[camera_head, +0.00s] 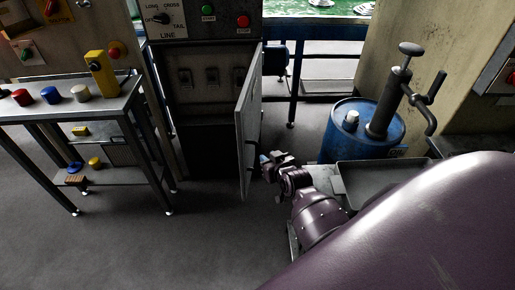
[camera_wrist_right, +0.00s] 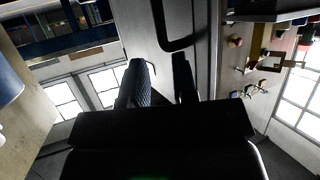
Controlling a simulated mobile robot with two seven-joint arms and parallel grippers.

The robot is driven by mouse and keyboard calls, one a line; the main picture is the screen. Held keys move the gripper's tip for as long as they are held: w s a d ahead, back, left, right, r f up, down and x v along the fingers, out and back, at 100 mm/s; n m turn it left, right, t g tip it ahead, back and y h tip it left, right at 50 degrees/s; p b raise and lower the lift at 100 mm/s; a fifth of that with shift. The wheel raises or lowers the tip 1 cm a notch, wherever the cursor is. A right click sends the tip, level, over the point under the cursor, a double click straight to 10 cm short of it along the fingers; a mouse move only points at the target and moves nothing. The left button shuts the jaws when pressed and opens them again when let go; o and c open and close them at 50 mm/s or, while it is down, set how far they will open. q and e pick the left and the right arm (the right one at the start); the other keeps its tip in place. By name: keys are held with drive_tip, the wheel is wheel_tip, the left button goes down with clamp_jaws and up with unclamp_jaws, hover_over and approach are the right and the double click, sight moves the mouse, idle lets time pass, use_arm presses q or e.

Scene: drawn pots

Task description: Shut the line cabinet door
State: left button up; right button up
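The line cabinet (camera_head: 210,75) stands at the upper middle of the head view, with a dial panel marked LINE on top. Its grey door (camera_head: 250,105) stands open, swung out toward me, and the dark inside shows. My right gripper (camera_head: 264,159) is at the right side of the door, near its lower front part. In the right wrist view the two fingers (camera_wrist_right: 161,78) are apart with nothing between them. The door (camera_wrist_right: 148,22) and its black curved handle (camera_wrist_right: 182,43) lie just beyond the fingertips. Whether a finger touches the door is unclear. My left gripper is out of view.
A workbench (camera_head: 65,108) with coloured parts stands left of the cabinet. A blue drum (camera_head: 340,145) with a hand pump (camera_head: 388,105) stands right of my right gripper, with a grey tray (camera_head: 385,183) in front. The floor (camera_head: 175,240) before the cabinet is clear.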

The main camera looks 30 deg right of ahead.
sight(258, 150)
drive_tip(key=b+x, duration=0.1)
drive_tip(key=x, duration=0.8)
drive_tip(key=shift+w+f, duration=0.15)
drive_tip(key=shift+w, duration=0.25)
clamp_jaws()
